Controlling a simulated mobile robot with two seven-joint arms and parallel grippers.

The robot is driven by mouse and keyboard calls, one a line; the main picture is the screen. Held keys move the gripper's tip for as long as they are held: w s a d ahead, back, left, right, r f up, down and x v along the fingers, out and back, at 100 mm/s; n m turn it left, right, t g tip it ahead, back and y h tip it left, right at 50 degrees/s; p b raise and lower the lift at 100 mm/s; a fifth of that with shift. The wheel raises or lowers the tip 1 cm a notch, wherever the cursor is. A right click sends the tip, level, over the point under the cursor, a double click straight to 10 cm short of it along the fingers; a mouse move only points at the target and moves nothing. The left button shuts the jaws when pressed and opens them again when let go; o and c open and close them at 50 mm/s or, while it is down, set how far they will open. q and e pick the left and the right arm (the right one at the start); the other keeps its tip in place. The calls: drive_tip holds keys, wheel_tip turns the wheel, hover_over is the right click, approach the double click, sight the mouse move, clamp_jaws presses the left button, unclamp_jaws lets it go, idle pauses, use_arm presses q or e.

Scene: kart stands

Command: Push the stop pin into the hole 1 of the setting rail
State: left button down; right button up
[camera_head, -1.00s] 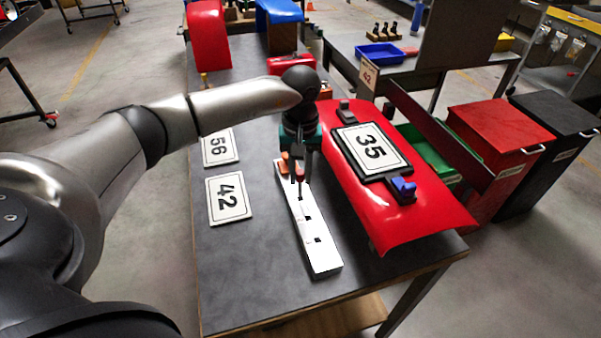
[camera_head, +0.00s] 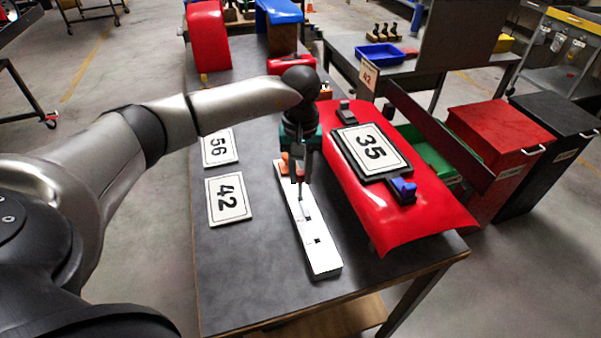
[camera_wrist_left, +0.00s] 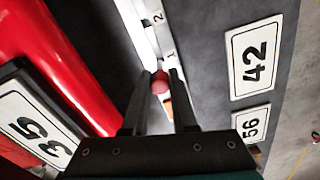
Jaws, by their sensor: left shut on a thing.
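The setting rail (camera_head: 325,262) is a long white bar lying on the grey table, with dark square holes along it. In the left wrist view, the rail (camera_wrist_left: 143,30) shows the numbers 1 and 2. My left gripper (camera_head: 301,182) points down over the rail's far half, shut on the stop pin, whose red head (camera_wrist_left: 160,82) shows between the fingertips in the left wrist view. The pin's lower end is close to the rail near number 1; I cannot tell whether it is in the hole. An orange block (camera_head: 284,160) is at the rail's far end. My right gripper is out of view.
A red curved panel (camera_head: 430,218) with a 35 plate (camera_head: 371,147) and a blue clamp (camera_head: 404,188) lies close right of the rail. Number plates 42 (camera_head: 228,198) and 56 (camera_head: 219,149) lie to the left. The near left table top is clear.

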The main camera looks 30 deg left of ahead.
sight(300, 195)
use_arm(q)
drive_tip(key=shift+f+b, duration=1.7)
drive_tip(key=shift+f, duration=0.1)
drive_tip(key=c, duration=0.6)
unclamp_jaws()
wheel_tip(300, 195, up, 15)
drive_tip(key=shift+r+p, duration=0.15)
drive_tip(key=shift+p, duration=1)
